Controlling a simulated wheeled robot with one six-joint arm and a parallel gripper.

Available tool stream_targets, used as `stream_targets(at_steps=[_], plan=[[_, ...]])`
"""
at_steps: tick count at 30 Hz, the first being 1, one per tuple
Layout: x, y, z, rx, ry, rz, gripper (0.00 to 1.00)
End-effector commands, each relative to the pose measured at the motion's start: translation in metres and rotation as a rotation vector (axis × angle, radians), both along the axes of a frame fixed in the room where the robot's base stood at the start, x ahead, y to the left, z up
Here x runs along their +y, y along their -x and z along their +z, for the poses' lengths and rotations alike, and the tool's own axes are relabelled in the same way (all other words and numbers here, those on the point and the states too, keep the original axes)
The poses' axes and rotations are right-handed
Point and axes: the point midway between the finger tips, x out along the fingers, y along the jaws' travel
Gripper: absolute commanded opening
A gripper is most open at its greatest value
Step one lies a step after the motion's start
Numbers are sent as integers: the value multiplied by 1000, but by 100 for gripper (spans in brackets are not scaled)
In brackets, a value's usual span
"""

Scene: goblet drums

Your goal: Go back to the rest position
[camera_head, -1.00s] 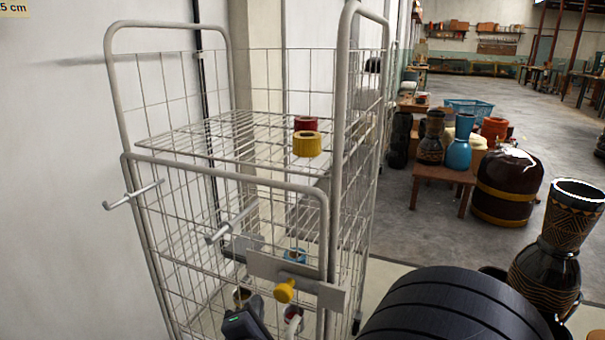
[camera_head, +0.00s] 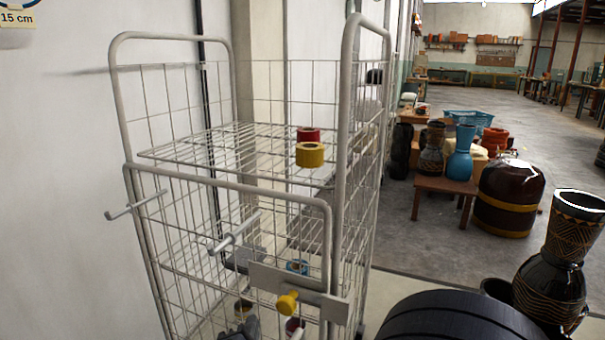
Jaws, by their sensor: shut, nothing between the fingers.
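My gripper is not clearly in view. A large black ribbed rounded shape (camera_head: 450,318) fills the bottom edge right of centre; I cannot tell whether it is part of my arm. A small dark grey shape (camera_head: 243,327) shows low in the wire cart at the bottom edge, too unclear to name. No gripper fingers can be made out, and nothing is seen held.
A tall wire cart (camera_head: 345,120) stands close at left-centre. Yellow (camera_head: 310,155) and red (camera_head: 308,134) tape rolls are on its upper shelf. Prongs (camera_head: 232,232) stick out from its front. At right are a patterned goblet drum (camera_head: 560,260), a brown drum (camera_head: 508,198) and a low table (camera_head: 445,186).

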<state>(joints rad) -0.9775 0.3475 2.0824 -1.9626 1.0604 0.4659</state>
Motion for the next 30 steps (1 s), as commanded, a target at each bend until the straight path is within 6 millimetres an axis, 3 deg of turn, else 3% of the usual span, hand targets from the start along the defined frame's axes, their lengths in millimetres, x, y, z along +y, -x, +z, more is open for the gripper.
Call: stream_targets(at_steps=[9,17,30], plan=[[0,49,12,0,-1,4,0],[-2,79,16,0,-2,3,0],[-3,24,4,-1,-2,-7,0]])
